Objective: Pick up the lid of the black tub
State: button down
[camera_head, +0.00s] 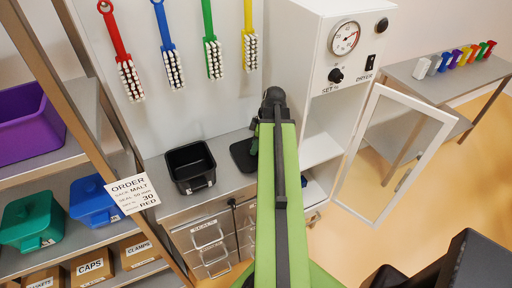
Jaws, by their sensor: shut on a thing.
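The black tub (191,168) stands open on the grey counter, with its dark inside showing. Its black lid (241,158) is apart from it, to its right. My gripper (254,143) is at the lid's right edge and is shut on it. My green arm hides the lid's right side and part of the gripper. I cannot tell whether the lid touches the counter or is just above it.
A white dryer cabinet (326,90) stands to the right, its framed door (397,155) open. Red, blue, green and yellow brushes hang on the wall behind. A shelf at left holds a purple bin (40,122), coloured tubs and an order card (132,193). Counter (210,133) behind the tub is clear.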

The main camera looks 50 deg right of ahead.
notch_tip(320, 180, up, 10)
jog(key=p, duration=0.9)
jog(key=shift+f, duration=0.15)
jog(key=shift+f, duration=0.1)
